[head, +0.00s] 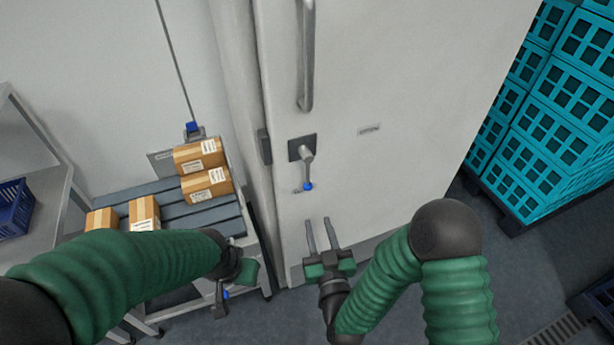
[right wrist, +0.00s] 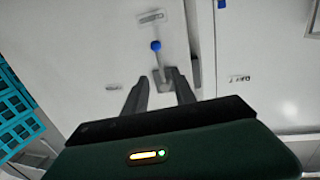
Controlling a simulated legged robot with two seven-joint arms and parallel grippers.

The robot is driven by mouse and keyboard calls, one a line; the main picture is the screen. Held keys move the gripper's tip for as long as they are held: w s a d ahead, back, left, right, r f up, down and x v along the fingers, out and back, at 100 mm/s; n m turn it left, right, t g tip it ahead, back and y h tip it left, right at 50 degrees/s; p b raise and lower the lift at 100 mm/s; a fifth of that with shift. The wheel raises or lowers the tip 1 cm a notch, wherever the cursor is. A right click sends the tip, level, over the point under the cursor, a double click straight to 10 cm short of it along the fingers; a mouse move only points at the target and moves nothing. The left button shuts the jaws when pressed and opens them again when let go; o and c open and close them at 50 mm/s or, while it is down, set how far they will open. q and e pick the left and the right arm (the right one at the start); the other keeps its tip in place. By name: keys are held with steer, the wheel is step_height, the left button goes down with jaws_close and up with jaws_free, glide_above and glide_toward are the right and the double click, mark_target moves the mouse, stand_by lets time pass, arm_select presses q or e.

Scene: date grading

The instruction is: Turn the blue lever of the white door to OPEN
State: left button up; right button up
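The white door (head: 390,100) fills the middle of the head view. Its lever (head: 307,168) is a grey arm on a dark square plate, with a blue end (head: 308,187) pointing down, near a small label too small to read. In the right wrist view the blue end (right wrist: 156,46) shows beyond the fingers. My right gripper (head: 319,228) is open and empty, below the lever and apart from it, its two fingers pointing toward it. My left gripper (head: 225,293) is at the lower left, by the roller table; its fingers are not clear.
A long vertical handle (head: 307,55) is on the door above the lever. Several cardboard boxes (head: 207,184) lie on a roller table (head: 177,217) at left. Another blue-topped switch (head: 193,128) is on the wall there. Stacked teal crates (head: 550,125) stand at right.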

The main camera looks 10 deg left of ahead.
mark_target(308, 179)
steer(key=x, duration=0.5)
steer(key=p+x, duration=0.1)
steer(key=x, duration=0.5)
steer(key=r+p+x, duration=0.1)
steer(key=x, duration=0.4)
steer(key=shift+w, duration=0.4)
jaws_close()
stand_by(0.4)
